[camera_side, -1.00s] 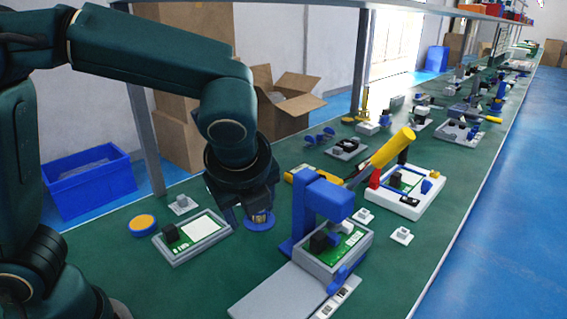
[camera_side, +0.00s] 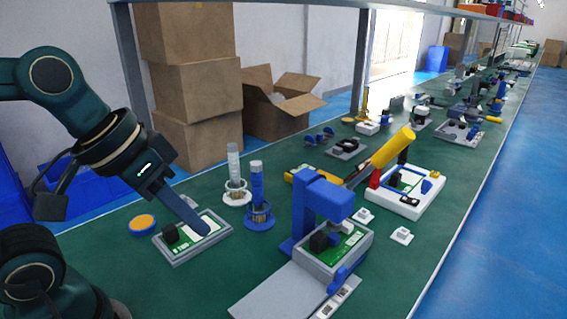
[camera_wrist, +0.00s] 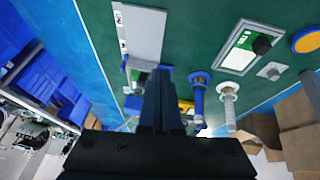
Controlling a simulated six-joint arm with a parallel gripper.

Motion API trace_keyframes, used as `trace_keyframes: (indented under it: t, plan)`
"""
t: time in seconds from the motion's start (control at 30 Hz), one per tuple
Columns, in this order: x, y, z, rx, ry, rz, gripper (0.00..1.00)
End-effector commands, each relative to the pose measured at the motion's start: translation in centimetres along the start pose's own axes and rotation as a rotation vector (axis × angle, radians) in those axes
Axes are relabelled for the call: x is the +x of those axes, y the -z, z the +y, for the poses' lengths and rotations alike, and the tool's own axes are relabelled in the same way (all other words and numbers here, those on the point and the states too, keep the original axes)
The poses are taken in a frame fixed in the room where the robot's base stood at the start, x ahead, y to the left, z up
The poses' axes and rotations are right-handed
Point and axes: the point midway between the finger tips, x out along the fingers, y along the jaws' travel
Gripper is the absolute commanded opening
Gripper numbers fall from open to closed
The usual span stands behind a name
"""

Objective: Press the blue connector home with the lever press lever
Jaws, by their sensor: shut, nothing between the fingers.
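The blue press (camera_side: 312,205) stands in the middle of the side view. A bar with a yellow handle (camera_side: 390,148) slants up and right from near its top; the overlap hides where it joins. Under the press head a green board (camera_side: 345,246) lies in a grey fixture (camera_side: 318,265). A small blue piece (camera_side: 334,240) shows beside a black block there; I cannot tell how deep it sits. My gripper (camera_side: 203,230) is shut and empty, angled down over a second board fixture at left, well away from the press. The shut fingers also show in the wrist view (camera_wrist: 162,80).
Blue (camera_side: 257,190) and pale (camera_side: 234,170) cylinders stand in round holders between gripper and press. The second board fixture (camera_side: 180,258) lies beneath my gripper. A white fixture (camera_side: 395,205) stands right of the press. Small pale blocks (camera_side: 401,235) lie near it.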

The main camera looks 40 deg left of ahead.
Motion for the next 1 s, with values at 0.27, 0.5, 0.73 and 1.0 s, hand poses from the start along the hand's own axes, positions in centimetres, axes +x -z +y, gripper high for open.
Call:
trace_keyframes:
  t: [0.27,0.5,0.73,1.0]
  plan:
    - [-0.5,10.1,4.6,-0.206,-0.351,-0.034,0.00]
    - [-0.8,19.3,5.0,-0.353,-0.631,0.050,0.00]
    - [-1.1,23.3,4.2,-0.411,-0.748,0.117,0.00]
    - [1.0,24.1,6.2,-0.410,-0.758,0.116,0.00]
